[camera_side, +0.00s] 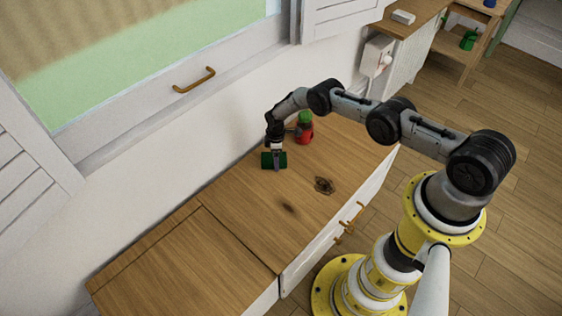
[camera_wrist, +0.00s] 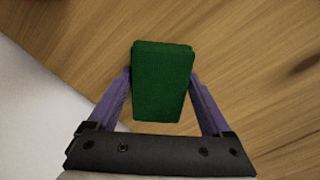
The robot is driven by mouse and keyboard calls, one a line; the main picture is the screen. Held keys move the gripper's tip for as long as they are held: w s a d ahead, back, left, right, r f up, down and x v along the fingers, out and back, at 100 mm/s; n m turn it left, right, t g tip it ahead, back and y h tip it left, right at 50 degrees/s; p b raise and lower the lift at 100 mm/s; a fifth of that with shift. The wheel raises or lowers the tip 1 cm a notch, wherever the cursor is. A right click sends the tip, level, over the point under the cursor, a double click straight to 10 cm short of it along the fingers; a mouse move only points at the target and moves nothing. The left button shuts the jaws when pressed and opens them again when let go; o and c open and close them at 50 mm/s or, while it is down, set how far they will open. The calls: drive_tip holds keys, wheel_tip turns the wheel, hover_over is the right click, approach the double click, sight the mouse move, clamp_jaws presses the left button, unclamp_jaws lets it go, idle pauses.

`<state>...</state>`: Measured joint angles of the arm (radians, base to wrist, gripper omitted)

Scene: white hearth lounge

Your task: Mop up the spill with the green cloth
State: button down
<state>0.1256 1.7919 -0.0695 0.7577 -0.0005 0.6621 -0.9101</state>
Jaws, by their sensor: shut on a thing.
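The green cloth, a folded block, shows in the side view (camera_side: 267,160) near the back of the wooden cabinet top (camera_side: 245,215). In the wrist view the cloth (camera_wrist: 163,85) sits between the two purple fingers. My gripper (camera_wrist: 163,88) is shut on it, one finger against each side. I cannot tell whether the cloth touches the wood or hangs just above it. A brown, irregular patch (camera_side: 324,186), which looks like the spill, lies on the top to the right of and in front of the cloth. A dark smudge (camera_side: 288,208) lies nearer the front; I cannot tell if it is a wood mark.
A red jar with a green top (camera_side: 304,131) stands close to my gripper, behind and to the right. The left part of the cabinet top is clear. Orange handles (camera_side: 350,218) stick out at the front.

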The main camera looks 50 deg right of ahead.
drive_tip(key=shift+w+r, duration=0.1)
drive_tip(key=shift+w, duration=0.7)
drive_tip(key=w+r, duration=0.1)
drive_tip(key=r, duration=0.1)
drive_tip(key=w+r, duration=0.2)
drive_tip(key=shift+d+r, duration=0.15)
drive_tip(key=f, duration=0.1)
drive_tip(key=s+f, duration=0.2)
drive_tip(key=f, duration=0.1)
drive_tip(key=shift+s, duration=0.1)
drive_tip(key=shift+s+r, duration=0.1)
drive_tip(key=shift+r, duration=3.7)
